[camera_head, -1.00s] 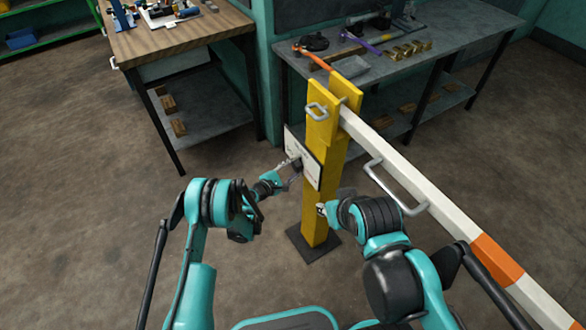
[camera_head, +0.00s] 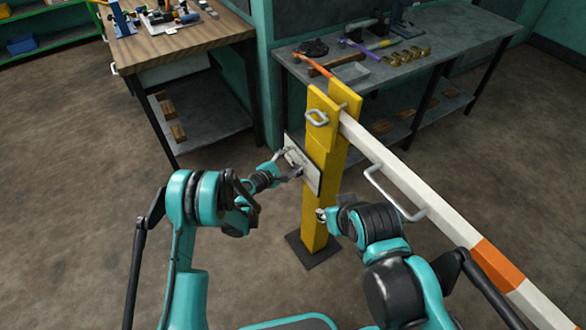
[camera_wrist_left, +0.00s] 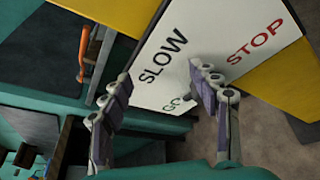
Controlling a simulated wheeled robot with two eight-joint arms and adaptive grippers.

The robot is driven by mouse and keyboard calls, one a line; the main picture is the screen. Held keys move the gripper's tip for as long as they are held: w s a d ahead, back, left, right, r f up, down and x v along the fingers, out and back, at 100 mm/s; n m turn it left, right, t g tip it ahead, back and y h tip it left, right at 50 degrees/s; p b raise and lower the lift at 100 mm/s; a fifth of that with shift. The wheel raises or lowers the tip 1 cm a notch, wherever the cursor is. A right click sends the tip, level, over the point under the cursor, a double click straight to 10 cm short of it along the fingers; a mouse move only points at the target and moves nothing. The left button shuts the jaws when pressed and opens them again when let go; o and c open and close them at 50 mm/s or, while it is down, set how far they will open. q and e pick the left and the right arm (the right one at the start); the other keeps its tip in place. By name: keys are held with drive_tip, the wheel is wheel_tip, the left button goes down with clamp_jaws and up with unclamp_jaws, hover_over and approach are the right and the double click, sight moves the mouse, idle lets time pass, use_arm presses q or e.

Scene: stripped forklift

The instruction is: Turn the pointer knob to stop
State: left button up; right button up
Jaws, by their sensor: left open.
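The white sign panel (camera_head: 310,178) is fixed to the yellow post (camera_head: 322,150). In the left wrist view the panel (camera_wrist_left: 205,25) reads SLOW, STOP and a partly covered GO. The pointer knob is not clearly visible; my left gripper covers that area of the panel. My left gripper (camera_head: 291,163) is at the panel's face with its fingers apart. In the left wrist view its two fingers (camera_wrist_left: 160,80) are spread in front of the panel, the right one near GO; contact cannot be told. My right gripper (camera_head: 322,214) is beside the post, below the panel, its jaws too small to judge.
A white and orange barrier arm (camera_head: 430,205) with a metal handle (camera_head: 395,195) runs from the post to the lower right. Behind stand a grey workbench (camera_head: 440,55) with tools and a wooden-topped table (camera_head: 180,45). The floor left of the post is clear.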

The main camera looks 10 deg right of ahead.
use_arm(q)
drive_tip(key=shift+r, duration=0.8)
drive_tip(key=shift+f, duration=0.1)
drive_tip(key=shift+a+f+n, duration=0.2)
drive_tip(key=shift+f+n, duration=0.05)
drive_tip(key=shift+n, duration=0.05)
drive_tip(key=s+a+f+n+g+h+p, duration=0.1)
drive_tip(key=a+f+n+g+p, duration=0.2)
drive_tip(key=a+f+n+g, duration=0.35)
drive_tip(key=b+x, duration=0.3)
drive_tip(key=x, duration=0.4)
drive_tip(key=shift+d+r, duration=0.15)
drive_tip(key=shift+r, duration=0.05)
drive_tip(key=c, duration=1.2)
